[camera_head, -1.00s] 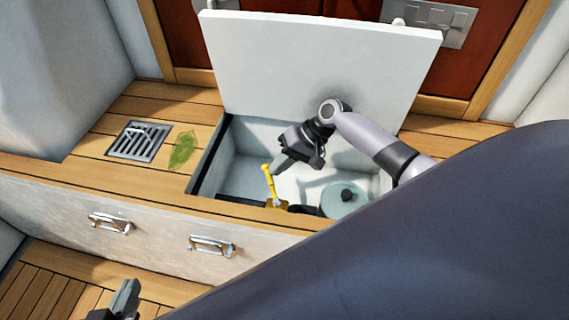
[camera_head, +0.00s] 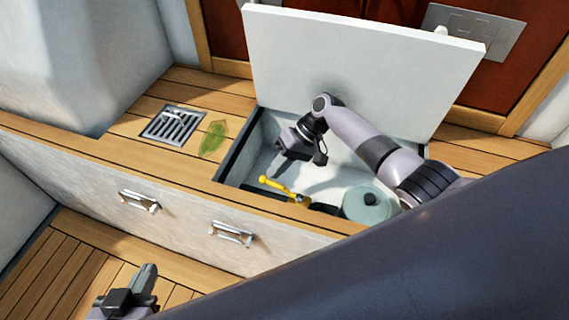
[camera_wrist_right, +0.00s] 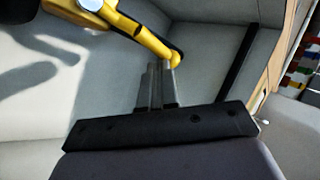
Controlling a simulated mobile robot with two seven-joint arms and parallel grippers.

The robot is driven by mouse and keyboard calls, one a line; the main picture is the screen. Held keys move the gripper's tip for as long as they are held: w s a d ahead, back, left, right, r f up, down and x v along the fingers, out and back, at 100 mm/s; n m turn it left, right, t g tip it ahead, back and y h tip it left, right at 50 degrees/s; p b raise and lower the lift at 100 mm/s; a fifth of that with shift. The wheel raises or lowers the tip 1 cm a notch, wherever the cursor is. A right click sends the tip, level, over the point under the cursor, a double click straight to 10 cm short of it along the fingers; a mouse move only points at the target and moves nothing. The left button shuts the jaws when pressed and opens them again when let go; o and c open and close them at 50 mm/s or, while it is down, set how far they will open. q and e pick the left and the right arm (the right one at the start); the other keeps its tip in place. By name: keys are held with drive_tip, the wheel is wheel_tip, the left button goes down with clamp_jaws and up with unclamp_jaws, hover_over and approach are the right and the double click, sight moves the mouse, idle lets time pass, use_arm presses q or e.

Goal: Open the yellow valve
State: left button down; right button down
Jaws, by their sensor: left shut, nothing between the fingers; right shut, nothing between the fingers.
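The yellow valve handle (camera_head: 277,187) is inside the open locker, near its front wall. It points left from its base (camera_head: 299,199). In the right wrist view the yellow handle (camera_wrist_right: 147,37) crosses the top, with its rounded end by my fingertips. My right gripper (camera_head: 279,172) is shut and empty, just above the handle's free end; its fingertips (camera_wrist_right: 161,68) also show in the wrist view. I cannot tell whether they touch the handle. My left gripper (camera_head: 148,270) is shut and empty, low in front of the bench.
The white lid (camera_head: 365,65) stands raised behind the locker. A grey-green round pot (camera_head: 367,206) with a black knob is right of the valve. A metal grate (camera_head: 174,125) and a green leaf (camera_head: 213,139) are on the bench left. Drawer handles (camera_head: 231,234) stick out in front.

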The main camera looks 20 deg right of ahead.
use_arm(q)
drive_tip(key=shift+r, duration=0.25)
use_arm(e)
drive_tip(key=shift+s+a+n, duration=0.25)
drive_tip(key=shift+a+n, duration=0.05)
drive_tip(key=shift+a, duration=0.3)
drive_tip(key=shift+s+a, duration=0.1)
use_arm(q)
drive_tip(key=shift+d+f, duration=0.1)
use_arm(e)
drive_tip(key=shift+r, duration=0.1)
